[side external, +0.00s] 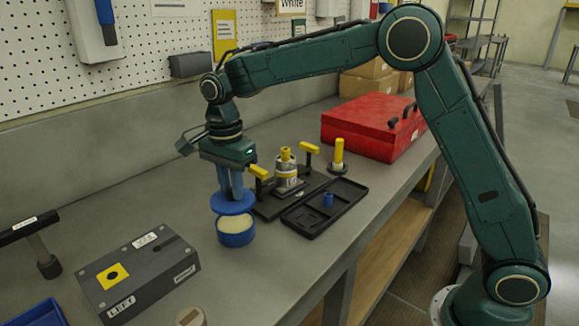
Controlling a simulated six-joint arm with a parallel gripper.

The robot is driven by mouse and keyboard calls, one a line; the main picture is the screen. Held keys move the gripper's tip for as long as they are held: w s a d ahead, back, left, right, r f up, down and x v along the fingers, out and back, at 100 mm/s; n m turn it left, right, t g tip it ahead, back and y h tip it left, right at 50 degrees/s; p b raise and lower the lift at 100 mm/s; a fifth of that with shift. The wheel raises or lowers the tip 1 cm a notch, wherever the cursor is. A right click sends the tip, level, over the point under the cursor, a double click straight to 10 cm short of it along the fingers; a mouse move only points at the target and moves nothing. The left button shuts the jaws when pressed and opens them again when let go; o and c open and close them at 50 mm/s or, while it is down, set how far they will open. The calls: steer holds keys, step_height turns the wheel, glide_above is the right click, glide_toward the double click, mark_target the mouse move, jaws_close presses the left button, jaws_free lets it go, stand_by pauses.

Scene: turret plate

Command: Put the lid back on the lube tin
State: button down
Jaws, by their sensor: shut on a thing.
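The lube tin (237,238) is a round blue tin standing on the grey bench, with pale cream contents showing at its open top. The blue lid (233,203) is a flat disc just above the tin's back rim, covering part of the opening from this view. My gripper (230,188) points straight down over the lid and is shut on it. The front of the tin's opening stays visible below the lid. I cannot tell whether the lid's back edge touches the tin.
A turret fixture with yellow handles (287,172) stands on a dark plate right of the tin, beside a black tray (325,207). A grey box labelled LEFT (140,273) lies at front left. A red toolbox (370,128) stands behind. Bench between box and tin is clear.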

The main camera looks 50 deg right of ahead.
mark_target(232, 200)
steer(key=shift+f, duration=2.2)
steer(key=shift+f, duration=0.2)
stand_by(0.7)
steer(key=c, duration=1.2)
jaws_free()
steer(key=shift+o, duration=0.5)
steer(key=o, duration=0.4)
steer(key=shift+r, duration=0.1)
steer(key=shift+r, duration=3.4)
